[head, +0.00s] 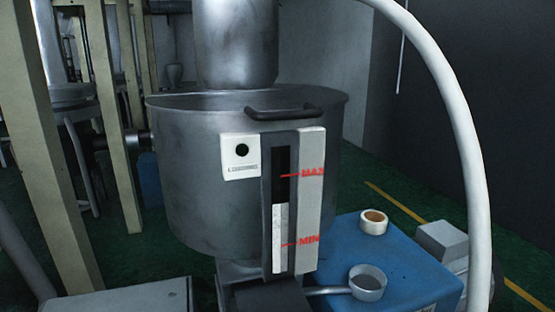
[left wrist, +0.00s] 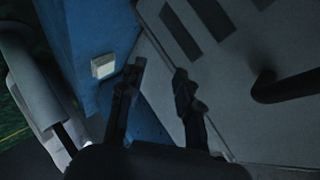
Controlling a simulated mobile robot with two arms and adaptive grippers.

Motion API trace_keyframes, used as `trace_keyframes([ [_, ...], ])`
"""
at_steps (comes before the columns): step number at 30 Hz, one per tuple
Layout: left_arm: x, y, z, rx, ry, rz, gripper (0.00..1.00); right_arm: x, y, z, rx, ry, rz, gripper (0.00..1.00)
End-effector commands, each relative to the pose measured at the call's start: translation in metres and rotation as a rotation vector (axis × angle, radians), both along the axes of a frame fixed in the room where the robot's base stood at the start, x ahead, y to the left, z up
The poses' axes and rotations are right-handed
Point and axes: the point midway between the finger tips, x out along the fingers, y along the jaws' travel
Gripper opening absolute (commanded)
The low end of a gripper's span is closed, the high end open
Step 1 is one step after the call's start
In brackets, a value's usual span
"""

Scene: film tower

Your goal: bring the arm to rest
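My left gripper (left wrist: 158,85) shows in the left wrist view with its two dark fingers apart and nothing between them. It is over a blue surface and a pale slotted panel. A black handle (left wrist: 288,86) on the panel lies to the right of the fingers. A small pale box-shaped piece (left wrist: 104,65) on the blue surface is to their left. Neither gripper shows in the head view, and my right gripper is in no view.
A large metal hopper (head: 200,190) with a MIN/MAX level gauge (head: 279,210) fills the middle of the head view. A blue box (head: 415,265) holds a tape roll (head: 373,222) and a metal scoop (head: 367,283). A white hose (head: 462,120) curves down the right. Beige posts (head: 105,110) stand left.

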Motion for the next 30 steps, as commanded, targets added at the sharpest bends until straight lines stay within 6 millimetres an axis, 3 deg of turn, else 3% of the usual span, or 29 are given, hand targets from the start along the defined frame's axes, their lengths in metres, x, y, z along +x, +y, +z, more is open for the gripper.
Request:
trace_keyframes([
  [1, -0.022, 0.008, -0.035, -0.045, 0.11, 0.086, 0.34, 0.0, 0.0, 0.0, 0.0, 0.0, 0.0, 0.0],
  [6, -0.113, 0.027, -0.127, -0.179, 0.45, 0.395, 0.34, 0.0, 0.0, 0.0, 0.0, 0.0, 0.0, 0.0],
  [10, -0.192, 0.029, -0.175, -0.252, 0.678, 0.624, 0.34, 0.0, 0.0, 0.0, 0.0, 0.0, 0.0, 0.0],
  [15, -0.272, 0.022, -0.205, -0.3, 0.876, 0.844, 0.34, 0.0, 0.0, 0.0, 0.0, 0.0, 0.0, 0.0],
  [18, -0.297, 0.019, -0.211, -0.312, 0.933, 0.913, 0.34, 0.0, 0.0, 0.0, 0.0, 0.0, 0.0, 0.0],
  [21, -0.307, 0.018, -0.213, -0.314, 0.956, 0.94, 0.34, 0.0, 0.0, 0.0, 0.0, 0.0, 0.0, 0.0],
  [30, -0.307, 0.018, -0.213, -0.313, 0.956, 0.94, 0.34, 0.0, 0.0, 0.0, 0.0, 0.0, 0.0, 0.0],
])
